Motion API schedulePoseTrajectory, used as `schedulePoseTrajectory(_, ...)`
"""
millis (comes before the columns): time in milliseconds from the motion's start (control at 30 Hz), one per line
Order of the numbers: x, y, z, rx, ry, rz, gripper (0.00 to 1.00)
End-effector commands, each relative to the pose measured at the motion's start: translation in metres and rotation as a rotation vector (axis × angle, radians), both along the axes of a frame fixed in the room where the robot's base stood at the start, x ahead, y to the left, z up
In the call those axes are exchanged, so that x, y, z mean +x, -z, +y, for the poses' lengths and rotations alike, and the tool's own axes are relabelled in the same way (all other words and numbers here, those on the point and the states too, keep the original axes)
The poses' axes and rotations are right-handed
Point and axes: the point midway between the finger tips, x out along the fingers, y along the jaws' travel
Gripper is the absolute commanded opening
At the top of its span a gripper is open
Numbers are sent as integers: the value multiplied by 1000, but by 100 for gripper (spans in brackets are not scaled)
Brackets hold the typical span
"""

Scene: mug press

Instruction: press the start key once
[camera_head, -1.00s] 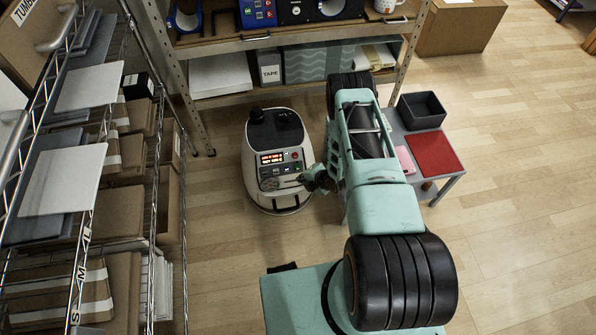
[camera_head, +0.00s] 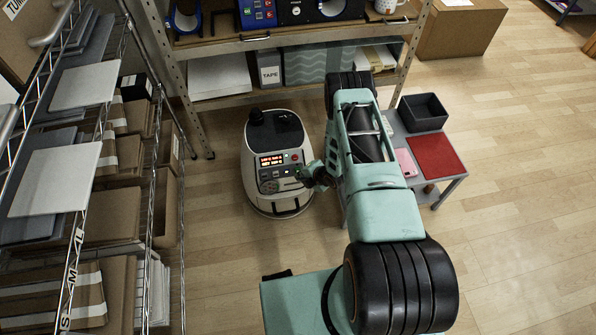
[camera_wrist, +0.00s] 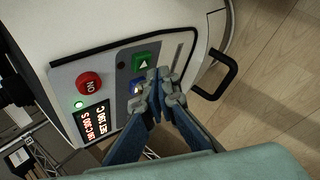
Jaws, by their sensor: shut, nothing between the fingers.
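The white machine (camera_head: 254,181) stands on the floor with a control panel on its sloped top. In the wrist view the panel has a green key with a white triangle (camera_wrist: 144,61), a blue key (camera_wrist: 136,87) and a red round button (camera_wrist: 89,84). No key is legibly marked start. My gripper (camera_wrist: 160,77) is shut and empty, its fingertips over the panel beside the green and blue keys. The fingers partly cover the blue key. I cannot tell whether they touch the panel. In the head view my gripper (camera_head: 304,175) is at the panel's right edge.
A lit display (camera_wrist: 93,121) and a glowing green lamp (camera_wrist: 79,104) are on the panel. A black handle (camera_wrist: 216,78) sticks out near the fingers. A small grey table (camera_head: 452,186) stands right of the machine, shelving (camera_head: 190,110) behind it, a wire rack (camera_head: 75,245) at left.

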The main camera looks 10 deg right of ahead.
Motion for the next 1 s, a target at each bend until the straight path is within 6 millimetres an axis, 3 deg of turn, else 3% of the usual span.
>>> schedulePoseTrajectory(1000,8,3,0,0,1,-2,0)
